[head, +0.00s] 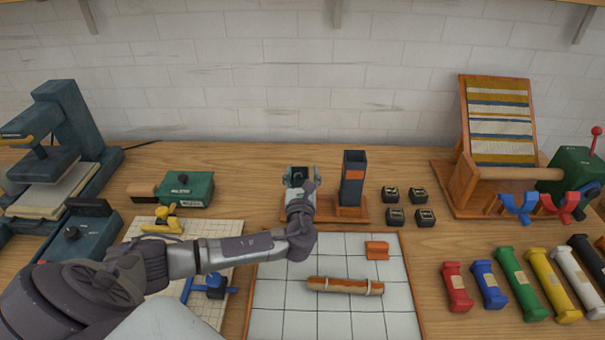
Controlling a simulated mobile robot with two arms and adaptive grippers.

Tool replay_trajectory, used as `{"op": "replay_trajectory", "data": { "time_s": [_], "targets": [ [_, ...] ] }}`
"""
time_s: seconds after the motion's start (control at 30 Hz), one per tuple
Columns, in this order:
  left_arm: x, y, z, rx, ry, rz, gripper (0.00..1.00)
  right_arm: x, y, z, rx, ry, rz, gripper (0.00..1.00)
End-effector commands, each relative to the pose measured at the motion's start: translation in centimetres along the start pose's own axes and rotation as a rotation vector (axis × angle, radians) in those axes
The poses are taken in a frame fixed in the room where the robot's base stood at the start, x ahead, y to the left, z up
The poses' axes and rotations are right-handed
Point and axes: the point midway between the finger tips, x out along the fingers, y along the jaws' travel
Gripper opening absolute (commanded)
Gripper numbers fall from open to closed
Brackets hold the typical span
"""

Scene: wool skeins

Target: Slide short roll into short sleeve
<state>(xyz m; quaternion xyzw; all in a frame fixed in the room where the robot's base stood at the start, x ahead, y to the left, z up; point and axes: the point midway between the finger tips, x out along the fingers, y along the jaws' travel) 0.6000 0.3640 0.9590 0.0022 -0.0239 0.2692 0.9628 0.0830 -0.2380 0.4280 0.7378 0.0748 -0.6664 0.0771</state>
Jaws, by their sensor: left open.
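A tall dark upright sleeve (353,182) with an orange label stands on a wooden base (345,216). My left gripper (301,174) is open just left of it, over the left part of the base. A dark shape, possibly the short sleeve, shows between its fingers; the gripper hides most of it, and I cannot tell whether they touch. A brown roll (345,286) with pale bands lies on the white tiled board (285,322). A small orange block (377,250) lies behind it. I cannot tell which piece is the short roll. My right gripper is not in view.
Several small black blocks (395,217) sit right of the tall sleeve. Several coloured skeins (457,287) lie at the right, before a wooden stand with striped cloth (498,118). A green box (187,190) and a dark press (62,130) stand at the left.

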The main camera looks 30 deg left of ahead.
Motion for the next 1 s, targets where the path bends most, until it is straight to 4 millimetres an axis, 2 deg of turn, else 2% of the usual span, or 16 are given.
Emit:
{"op": "replay_trajectory", "data": {
  "time_s": [0.03, 0.17, 0.27, 0.37, 0.6, 0.8, 1.0],
  "targets": [
    [-0.9, 0.2, -2.7, 0.008, 0.054, -0.004, 0.64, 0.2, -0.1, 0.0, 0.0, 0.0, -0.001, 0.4],
    [-1.0, 0.2, -2.7, 0.008, 0.054, -0.004, 0.64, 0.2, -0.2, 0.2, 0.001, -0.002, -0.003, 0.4],
    [-1.6, 0.1, -2.7, 0.007, 0.053, -0.005, 0.64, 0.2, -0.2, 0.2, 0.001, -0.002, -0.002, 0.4],
    [-3.0, 0.1, -2.4, 0.005, 0.049, -0.006, 0.64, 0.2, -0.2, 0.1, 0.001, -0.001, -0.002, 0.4],
    [-8.2, -0.1, -1.4, 0.001, 0.032, -0.006, 0.64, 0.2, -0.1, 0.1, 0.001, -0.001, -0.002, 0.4],
    [-11.4, -0.1, -0.2, 0.0, 0.007, -0.004, 0.64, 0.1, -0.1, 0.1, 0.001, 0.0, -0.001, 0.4],
    [-12.8, -0.1, 0.4, -0.001, -0.005, -0.002, 0.64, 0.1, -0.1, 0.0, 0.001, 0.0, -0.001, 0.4]
  ]
}}
